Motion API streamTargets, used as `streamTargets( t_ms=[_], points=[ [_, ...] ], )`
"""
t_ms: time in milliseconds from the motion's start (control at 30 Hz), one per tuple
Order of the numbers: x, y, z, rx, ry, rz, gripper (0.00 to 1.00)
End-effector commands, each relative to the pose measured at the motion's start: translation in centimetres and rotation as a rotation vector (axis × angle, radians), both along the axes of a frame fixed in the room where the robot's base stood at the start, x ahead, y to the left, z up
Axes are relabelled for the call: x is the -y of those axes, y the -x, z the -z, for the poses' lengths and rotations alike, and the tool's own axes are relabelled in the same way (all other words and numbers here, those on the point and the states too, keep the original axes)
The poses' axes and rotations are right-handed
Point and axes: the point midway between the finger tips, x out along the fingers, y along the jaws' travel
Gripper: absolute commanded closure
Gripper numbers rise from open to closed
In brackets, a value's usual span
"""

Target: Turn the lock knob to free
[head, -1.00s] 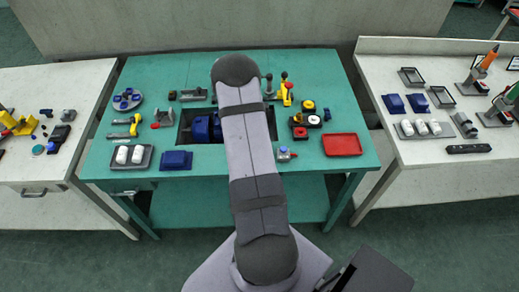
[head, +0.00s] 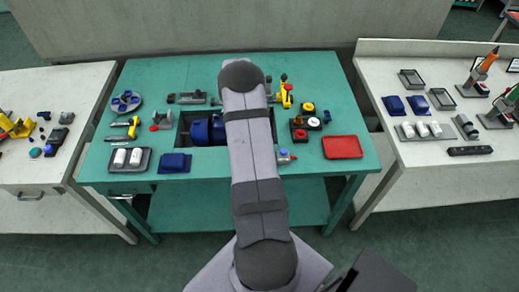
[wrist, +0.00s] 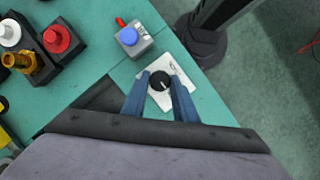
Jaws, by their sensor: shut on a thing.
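The lock knob (wrist: 159,81) is a small round black knob with a pale mark, on a white plate (wrist: 184,76) with dark markings. In the wrist view my gripper (wrist: 160,87) has its two blue fingers on either side of the knob, shut on it. The fingers partly cover the plate, and I cannot read clearly which marking the knob points to. In the head view my arm hides the gripper and the knob.
Close to the plate stands a grey box with a blue button (wrist: 129,37), also in the head view (head: 284,156). A red button (wrist: 57,39) and a yellow fitting (wrist: 26,62) stand at the left. A red tray (head: 343,147) lies right on the green bench (head: 220,66).

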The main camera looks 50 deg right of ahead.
Motion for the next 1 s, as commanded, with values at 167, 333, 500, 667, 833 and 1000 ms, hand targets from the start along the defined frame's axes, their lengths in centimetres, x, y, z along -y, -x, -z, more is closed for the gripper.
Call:
streamTargets(
  t_ms=[167, 333, 500, 667, 833, 1000],
  points=[
    [0.0, 0.0, 0.0, 0.0, 0.0, 0.002, 0.56],
    [0.0, 0.0, 0.0, 0.0, 0.0, 0.0, 0.56],
    [0.0, -0.1, -0.2, 0.001, 0.001, 0.0, 0.56],
    [0.1, -0.7, -1.3, 0.003, 0.003, -0.001, 0.56],
    [0.1, -1.6, -3.4, 0.004, 0.005, 0.0, 0.56],
    [0.1, -2.4, -5.4, 0.002, 0.002, 0.0, 0.56]
  ],
)
